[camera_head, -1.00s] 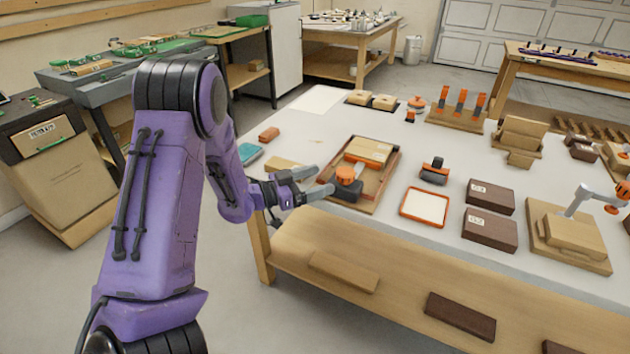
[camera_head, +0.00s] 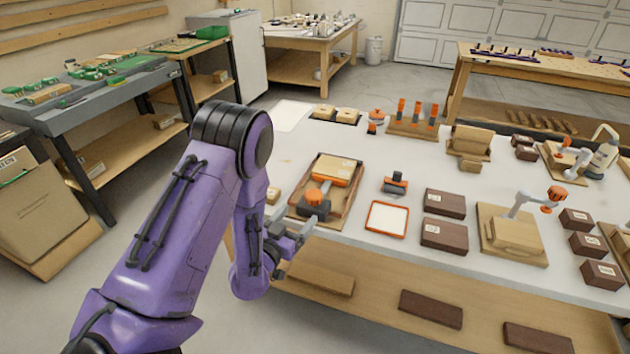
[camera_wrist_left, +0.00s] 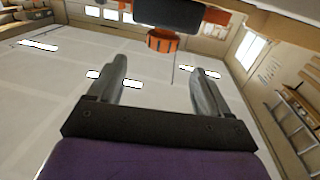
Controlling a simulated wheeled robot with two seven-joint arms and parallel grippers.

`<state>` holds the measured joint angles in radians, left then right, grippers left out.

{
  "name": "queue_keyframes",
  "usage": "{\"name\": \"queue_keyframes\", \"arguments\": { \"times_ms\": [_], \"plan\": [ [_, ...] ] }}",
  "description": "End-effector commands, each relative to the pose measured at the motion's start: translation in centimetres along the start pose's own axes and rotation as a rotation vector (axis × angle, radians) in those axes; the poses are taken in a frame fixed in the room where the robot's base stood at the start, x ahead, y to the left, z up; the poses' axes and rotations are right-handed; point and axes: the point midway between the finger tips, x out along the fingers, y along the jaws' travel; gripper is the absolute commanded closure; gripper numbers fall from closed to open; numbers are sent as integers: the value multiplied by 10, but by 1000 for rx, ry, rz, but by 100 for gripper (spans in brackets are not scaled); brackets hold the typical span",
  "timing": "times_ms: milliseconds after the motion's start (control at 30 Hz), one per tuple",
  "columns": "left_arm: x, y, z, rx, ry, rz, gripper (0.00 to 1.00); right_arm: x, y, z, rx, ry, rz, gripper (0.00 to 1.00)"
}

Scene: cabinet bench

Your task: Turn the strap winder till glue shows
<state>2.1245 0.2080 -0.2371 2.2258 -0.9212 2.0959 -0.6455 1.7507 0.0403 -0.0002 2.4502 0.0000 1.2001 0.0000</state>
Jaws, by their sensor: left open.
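The strap winder looks to be the orange knob (camera_head: 315,197) on a dark grey block (camera_head: 316,209). It sits at the front end of a wooden frame (camera_head: 352,194) that holds a light wood box (camera_head: 338,167). My left gripper (camera_head: 302,230) is open and empty at the bench's front edge, just in front of the winder and apart from it. The left wrist view shows its two grey fingers (camera_wrist_left: 158,70) spread wide, with an orange part (camera_wrist_left: 162,41) under a dark block at the top, beyond the fingertips. No glue can be made out. My right gripper is out of view.
An orange-rimmed white tray (camera_head: 387,219) and a small dark and orange tool (camera_head: 396,183) lie right of the frame. Dark brown boxes (camera_head: 444,236) stand further right. The bench top (camera_head: 345,238) is clear just in front of the frame.

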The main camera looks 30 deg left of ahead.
Motion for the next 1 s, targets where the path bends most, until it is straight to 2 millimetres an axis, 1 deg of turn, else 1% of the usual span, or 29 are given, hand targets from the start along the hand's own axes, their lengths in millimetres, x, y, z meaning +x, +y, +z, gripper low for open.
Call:
{"name": "queue_keyframes", "arguments": {
  "times_ms": [67,133,300,400,500,633,833,867,900,967,1000],
  "plan": [
    [9,-1,-1,1,3,-7,21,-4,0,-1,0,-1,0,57],
    [22,-1,-2,0,5,-7,21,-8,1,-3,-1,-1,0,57],
    [62,-2,-2,-1,5,-6,21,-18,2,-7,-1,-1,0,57],
    [82,-2,-1,-1,4,-5,21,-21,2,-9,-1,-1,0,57],
    [95,-2,0,0,4,-5,21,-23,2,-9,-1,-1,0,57],
    [103,-1,1,0,2,-4,21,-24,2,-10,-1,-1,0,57],
    [104,-1,1,0,2,-3,21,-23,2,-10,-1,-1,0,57],
    [104,-1,1,0,2,-3,24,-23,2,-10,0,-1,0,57],
    [103,-1,1,0,2,-3,37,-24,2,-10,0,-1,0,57],
    [103,-1,1,0,3,-3,57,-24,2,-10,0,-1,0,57],
    [103,-1,1,0,3,-3,70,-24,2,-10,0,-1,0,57]
  ]
}}
